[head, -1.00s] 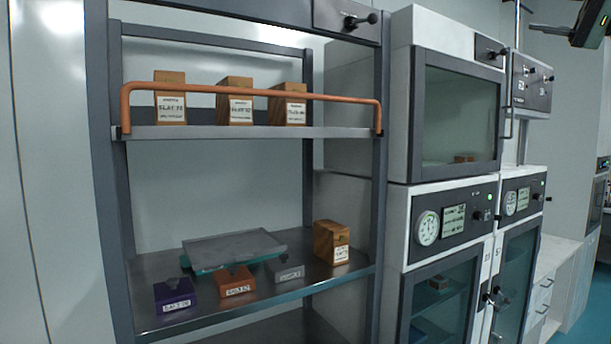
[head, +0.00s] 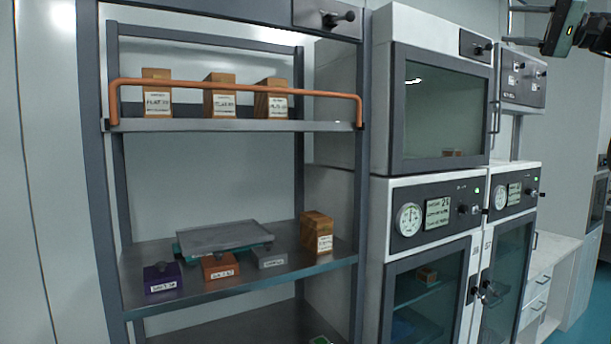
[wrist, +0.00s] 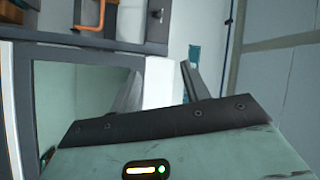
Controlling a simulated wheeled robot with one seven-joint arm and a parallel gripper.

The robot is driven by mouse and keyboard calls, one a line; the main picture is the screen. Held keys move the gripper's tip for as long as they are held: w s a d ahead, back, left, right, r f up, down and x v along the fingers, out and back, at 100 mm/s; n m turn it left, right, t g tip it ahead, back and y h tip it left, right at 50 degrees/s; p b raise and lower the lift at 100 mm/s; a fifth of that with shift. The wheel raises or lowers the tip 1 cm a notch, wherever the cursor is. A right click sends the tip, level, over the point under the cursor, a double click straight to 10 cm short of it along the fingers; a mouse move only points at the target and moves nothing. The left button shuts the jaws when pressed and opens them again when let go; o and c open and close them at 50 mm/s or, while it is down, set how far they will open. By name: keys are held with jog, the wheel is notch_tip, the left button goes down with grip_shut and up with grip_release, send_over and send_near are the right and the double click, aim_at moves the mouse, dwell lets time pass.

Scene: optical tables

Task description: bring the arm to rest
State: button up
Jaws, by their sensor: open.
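My gripper (wrist: 163,88) shows in the wrist view. Its two dark grey fingers stand well apart, with nothing held between them. Its pale green body with a dark band and a lit indicator fills the bottom of that view. In the head view, my gripper (head: 530,27) is at the top right corner, partly cut off by the frame. It hangs in the air to the right of the cabinets and touches nothing that I can see.
A shelf rack (head: 91,170) with an orange rail (head: 235,88) holds several labelled blocks and a grey tray (head: 222,236). White cabinets (head: 383,250) with glass doors stand right of it. A white counter (head: 560,250) with drawers is further right.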

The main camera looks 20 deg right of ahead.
jog(key=w+a+f+m+g+b, duration=0.2)
jog(key=w+a+f+g+b, duration=0.25)
jog(key=w+a+f, duration=1.55)
jog(key=w+a+f+n+g+h+b, duration=0.1)
jog(key=a+f+g+b, duration=0.2)
jog(key=a+f, duration=0.7)
jog(key=a+f+n+g+h+b, duration=0.1)
jog(key=a+f+g+b, duration=0.15)
jog(key=a+f, duration=0.75)
jog(key=s+a+f+n+g+h+b, duration=0.45)
jog(key=s+a+f, duration=0.95)
jog(key=a+f, duration=0.4)
jog(key=s+f+n+g+h+b, duration=0.1)
jog(key=s+f+n, duration=0.3)
jog(key=s+f, duration=0.6)
jog(key=s+d+f+n+h+b, duration=0.1)
jog(key=s+f+n+h+b, duration=0.3)
jog(key=s+f, duration=0.6)
jog(key=s, duration=0.4)
jog(key=shift+s+d+f+n+g, duration=0.2)
jog(key=shift+s+d+n+g, duration=0.1)
jog(key=shift+s+n+g, duration=0.1)
